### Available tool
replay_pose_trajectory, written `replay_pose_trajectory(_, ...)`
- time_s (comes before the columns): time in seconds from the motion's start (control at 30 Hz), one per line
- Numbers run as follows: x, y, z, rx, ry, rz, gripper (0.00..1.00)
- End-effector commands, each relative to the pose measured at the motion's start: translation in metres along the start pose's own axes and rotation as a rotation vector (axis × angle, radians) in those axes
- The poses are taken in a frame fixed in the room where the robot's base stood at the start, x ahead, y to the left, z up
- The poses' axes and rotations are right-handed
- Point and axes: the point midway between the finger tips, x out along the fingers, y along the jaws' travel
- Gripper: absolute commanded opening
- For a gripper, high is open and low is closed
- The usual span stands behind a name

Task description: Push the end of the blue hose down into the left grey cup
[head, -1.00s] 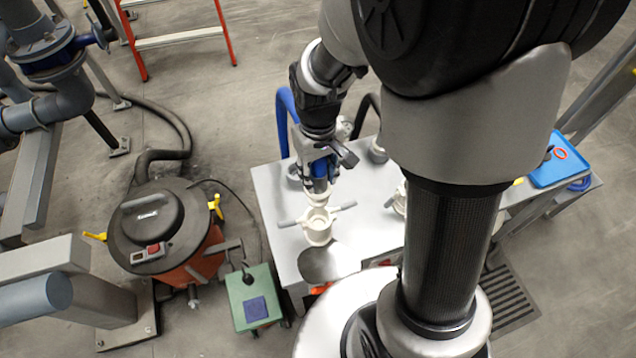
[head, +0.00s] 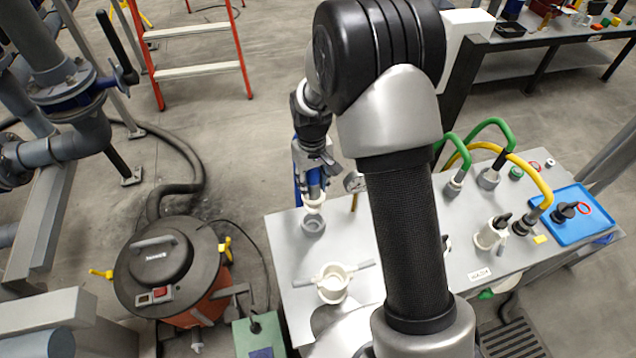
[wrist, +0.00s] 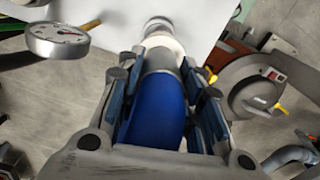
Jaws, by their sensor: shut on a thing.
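My gripper (head: 316,176) is shut on the blue hose (wrist: 152,108) near its end. The hose end has a grey sleeve and a white collar (head: 314,204), which points down. The left grey cup (head: 313,225) stands on the pale bench top, directly under the collar in the head view. In the wrist view the white collar (wrist: 164,43) lines up with the cup (wrist: 158,24) and partly covers it. I cannot tell whether the hose tip touches the cup rim or is just above it.
A white fitting with two side handles (head: 333,284) stands nearer on the bench (head: 292,262). A round gauge (head: 354,182) is close right of my gripper. Green and yellow hoses (head: 540,180) and a blue tray (head: 570,232) are farther right. My arm hides the bench middle.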

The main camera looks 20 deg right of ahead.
Motion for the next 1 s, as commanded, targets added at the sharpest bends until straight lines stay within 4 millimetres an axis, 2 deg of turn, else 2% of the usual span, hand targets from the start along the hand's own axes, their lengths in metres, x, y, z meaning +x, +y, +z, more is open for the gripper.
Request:
replay_pose_trajectory(0.13, 0.011, 0.001, -0.007, 0.000, 0.000, 0.000, 0.00)
replay_pose_trajectory(0.37, 0.026, 0.001, -0.007, 0.000, 0.000, 0.000, 0.00)
replay_pose_trajectory(0.8, 0.075, 0.001, -0.007, 0.000, 0.000, 0.000, 0.00)
replay_pose_trajectory(1.0, 0.079, 0.001, -0.008, 0.000, 0.001, 0.000, 0.00)
